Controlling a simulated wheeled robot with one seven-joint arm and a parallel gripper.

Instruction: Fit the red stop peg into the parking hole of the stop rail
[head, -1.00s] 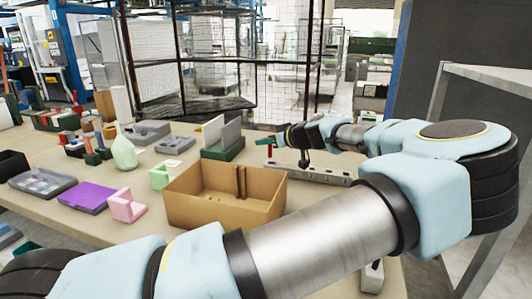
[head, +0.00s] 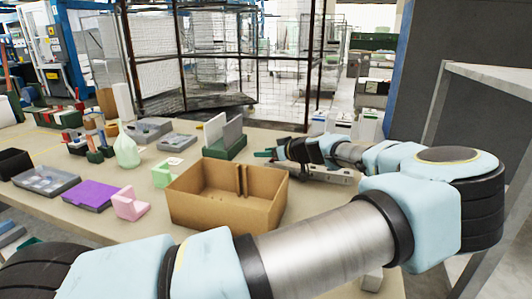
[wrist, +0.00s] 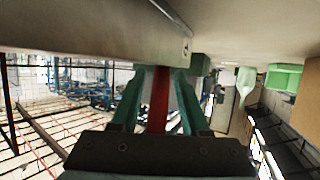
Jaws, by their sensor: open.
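The grey stop rail (head: 335,176) lies on the table behind the cardboard box, partly hidden by my arm. In the wrist view it is the long grey bar (wrist: 110,28) across the top. The red stop peg (wrist: 158,100) shows between the two green fingers of my gripper (wrist: 158,78). The fingers are open, one on each side of the peg. I cannot tell whether they touch it. The peg's far end is near the rail's edge, and whether it sits in a hole is not visible. In the head view my gripper (head: 266,154) is low at the rail's left end. The parking hole cannot be made out.
An open cardboard box (head: 222,211) stands in front of the rail. A green holder with upright plates (head: 225,147) is left of my gripper. A pink block (head: 130,204), a purple-topped tray (head: 90,195) and a pale green bottle (head: 126,152) stand further left.

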